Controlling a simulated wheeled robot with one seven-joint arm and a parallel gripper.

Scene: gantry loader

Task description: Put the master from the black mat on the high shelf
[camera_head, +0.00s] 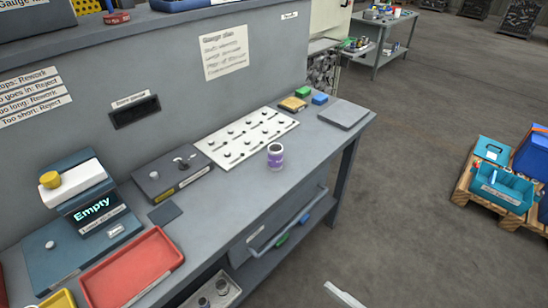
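A small dark mat (165,213) lies on the bench between the red tray and a grey gauge block; nothing shows on it. I cannot pick out the master for certain. A small silvery part (115,230) lies on the base of the display stand, left of the mat. The high shelf (190,18) runs along the top of the grey back panel; only its front part shows. A red item (117,17) sits on it. My gripper is not clearly in view.
The display stand (92,208) reads "Empty". A red tray (132,268), gauge block (172,174), white pegged board (246,137), purple-banded cup (275,157) and grey plate (344,114) occupy the bench. A pallet with teal bins (500,188) stands right. The floor between is mostly clear.

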